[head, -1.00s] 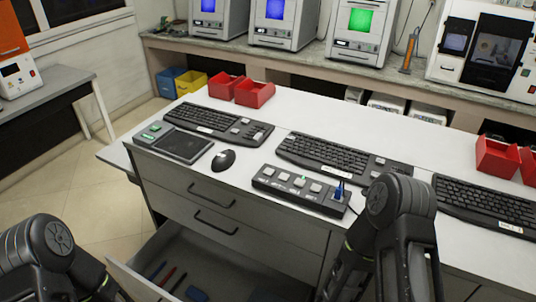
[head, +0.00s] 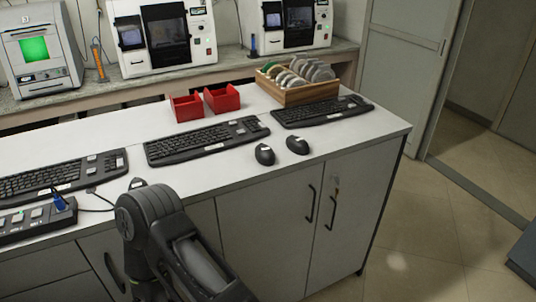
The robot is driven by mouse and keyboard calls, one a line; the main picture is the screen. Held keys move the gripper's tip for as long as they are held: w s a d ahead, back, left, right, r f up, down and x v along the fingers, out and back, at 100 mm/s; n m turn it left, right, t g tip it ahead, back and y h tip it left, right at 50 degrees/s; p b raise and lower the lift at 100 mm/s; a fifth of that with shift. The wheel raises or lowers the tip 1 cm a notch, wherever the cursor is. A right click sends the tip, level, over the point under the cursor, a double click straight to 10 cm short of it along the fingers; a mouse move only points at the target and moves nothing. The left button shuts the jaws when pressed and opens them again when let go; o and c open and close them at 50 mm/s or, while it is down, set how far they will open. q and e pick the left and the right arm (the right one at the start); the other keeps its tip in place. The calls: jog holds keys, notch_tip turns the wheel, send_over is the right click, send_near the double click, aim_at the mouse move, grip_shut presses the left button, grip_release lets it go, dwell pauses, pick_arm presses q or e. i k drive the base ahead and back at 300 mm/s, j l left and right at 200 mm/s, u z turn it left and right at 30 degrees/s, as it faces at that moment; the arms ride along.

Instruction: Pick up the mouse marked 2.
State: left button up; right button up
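Two dark computer mice sit side by side near the front edge of the white counter: a left mouse (head: 265,154) and a right mouse (head: 297,145). My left gripper is not in view.
Keyboards (head: 207,140) line the counter (head: 340,138). Two red bins (head: 222,98) and a wooden rack of discs (head: 300,92) stand behind them. A black power strip (head: 35,220) lies at far left. Cabinet doors (head: 262,240) drop below the counter edge. Open floor (head: 420,230) is at right.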

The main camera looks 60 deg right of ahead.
aim_at(264, 154)
jog(key=z, duration=2.45)
jog(key=j, duration=0.35)
jog(key=i+j, duration=0.15)
jog(key=j, duration=0.25)
